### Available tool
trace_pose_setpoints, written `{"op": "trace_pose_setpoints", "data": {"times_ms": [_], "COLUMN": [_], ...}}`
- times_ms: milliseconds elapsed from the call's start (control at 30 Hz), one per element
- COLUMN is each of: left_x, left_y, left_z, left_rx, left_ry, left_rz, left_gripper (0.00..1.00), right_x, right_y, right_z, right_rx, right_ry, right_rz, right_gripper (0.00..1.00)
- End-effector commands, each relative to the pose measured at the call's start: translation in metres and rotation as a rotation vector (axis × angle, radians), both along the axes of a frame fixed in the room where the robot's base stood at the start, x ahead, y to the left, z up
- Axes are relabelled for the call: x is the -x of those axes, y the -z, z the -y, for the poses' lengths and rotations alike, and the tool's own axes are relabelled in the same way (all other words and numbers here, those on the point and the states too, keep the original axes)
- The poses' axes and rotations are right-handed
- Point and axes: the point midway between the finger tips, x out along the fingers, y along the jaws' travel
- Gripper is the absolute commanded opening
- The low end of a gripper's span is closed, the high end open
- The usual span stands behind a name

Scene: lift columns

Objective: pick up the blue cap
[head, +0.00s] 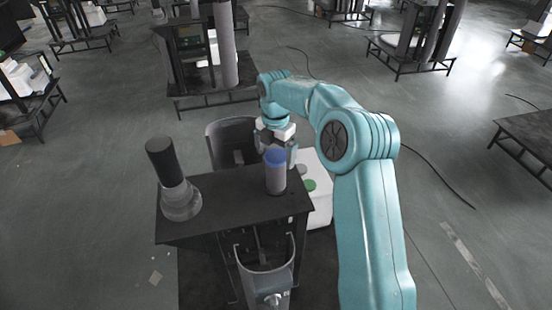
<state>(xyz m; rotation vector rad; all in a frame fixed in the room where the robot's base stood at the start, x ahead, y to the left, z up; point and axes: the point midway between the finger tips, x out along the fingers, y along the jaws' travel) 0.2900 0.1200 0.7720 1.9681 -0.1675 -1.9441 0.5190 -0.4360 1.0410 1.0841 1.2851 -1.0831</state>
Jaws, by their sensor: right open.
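The blue cap (275,156) sits on top of an upright grey cylinder (276,180), which stands near the right back part of a dark tabletop (232,200). My right gripper (277,151) is open, pointing down, at the cap. Its fingers show on the left and right of the cap and just behind it. I cannot tell whether they touch it. My left gripper is not in view.
A black cylinder on a grey round base (181,203) stands at the tabletop's left. A white box with a green disc (310,186) is right of the table. A dark curved shell (230,143) stands behind, and an open grey holder (265,250) in front.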

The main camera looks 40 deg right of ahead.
Motion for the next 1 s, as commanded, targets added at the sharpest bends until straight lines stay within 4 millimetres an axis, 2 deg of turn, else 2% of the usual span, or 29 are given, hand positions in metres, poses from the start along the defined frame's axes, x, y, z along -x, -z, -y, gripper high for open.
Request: {"op": "trace_pose_setpoints", "data": {"times_ms": [33,67,100,267,533,667,867,1000], "left_x": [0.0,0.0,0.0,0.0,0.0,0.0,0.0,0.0], "left_y": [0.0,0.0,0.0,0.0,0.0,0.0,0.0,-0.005], "left_z": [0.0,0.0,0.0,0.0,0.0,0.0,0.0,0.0], "left_rx": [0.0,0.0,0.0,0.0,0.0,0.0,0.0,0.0], "left_ry": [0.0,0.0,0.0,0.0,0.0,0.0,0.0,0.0], "left_rz": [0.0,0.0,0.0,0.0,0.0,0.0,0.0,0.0], "left_gripper": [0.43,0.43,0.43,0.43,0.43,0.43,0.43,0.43], "right_x": [0.0,0.0,0.0,0.0,0.0,-0.001,-0.001,-0.001], "right_y": [0.0,0.0,0.0,-0.001,-0.002,-0.009,-0.043,-0.081], "right_z": [0.0,0.0,0.0,0.0,0.0,0.0,0.0,0.0], "right_rx": [0.0,0.0,0.0,0.0,0.0,0.001,0.002,0.001], "right_ry": [0.0,0.0,0.0,0.0,0.0,0.0,0.001,0.0], "right_rz": [0.0,0.0,0.0,0.0,0.001,0.002,0.007,0.006], "right_gripper": [0.98,0.92,0.79,0.27,0.25,0.25,0.25,0.25]}}
